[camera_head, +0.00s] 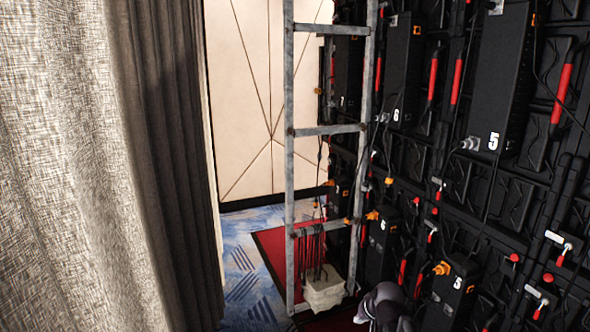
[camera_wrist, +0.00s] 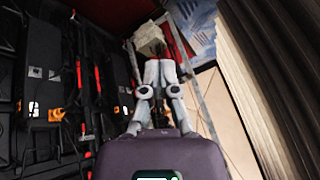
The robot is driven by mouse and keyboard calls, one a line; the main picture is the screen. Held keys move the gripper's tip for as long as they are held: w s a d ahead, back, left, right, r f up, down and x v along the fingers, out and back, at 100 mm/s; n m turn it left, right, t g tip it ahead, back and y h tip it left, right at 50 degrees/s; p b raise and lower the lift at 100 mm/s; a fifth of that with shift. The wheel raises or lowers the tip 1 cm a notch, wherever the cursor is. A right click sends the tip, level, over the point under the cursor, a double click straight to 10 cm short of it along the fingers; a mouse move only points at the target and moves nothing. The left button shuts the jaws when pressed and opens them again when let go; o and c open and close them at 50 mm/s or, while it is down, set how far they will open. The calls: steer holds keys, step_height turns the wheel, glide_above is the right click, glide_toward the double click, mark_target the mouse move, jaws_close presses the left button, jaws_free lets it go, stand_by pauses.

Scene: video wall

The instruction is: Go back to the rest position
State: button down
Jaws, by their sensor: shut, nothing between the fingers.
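My gripper (camera_wrist: 160,68) shows in the wrist view, with its pale grey fingers together and nothing between them. It points toward the top of that picture, in front of the video wall's back side and clear of it as far as I can see. In the head view, a dark rounded part of my arm shows at the bottom edge; the fingers cannot be made out there.
The video wall (camera_head: 470,215) with black boxes, red handles and cables fills the right. A metal ladder-like frame (camera_head: 327,131) stands beside it, with a pale sandbag (camera_head: 325,291) at its foot. A grey curtain (camera_head: 165,150) hangs left. Blue patterned carpet (camera_head: 243,260) lies between.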

steer(key=s+a+f+n+g+h, duration=0.1)
steer(key=s+g, duration=0.4)
steer(key=s, duration=0.6)
steer(key=shift+a+f+n+h, duration=0.25)
steer(key=shift+f+n+h, duration=0.05)
steer(key=shift+h, duration=0.3)
steer(key=shift+s, duration=0.1)
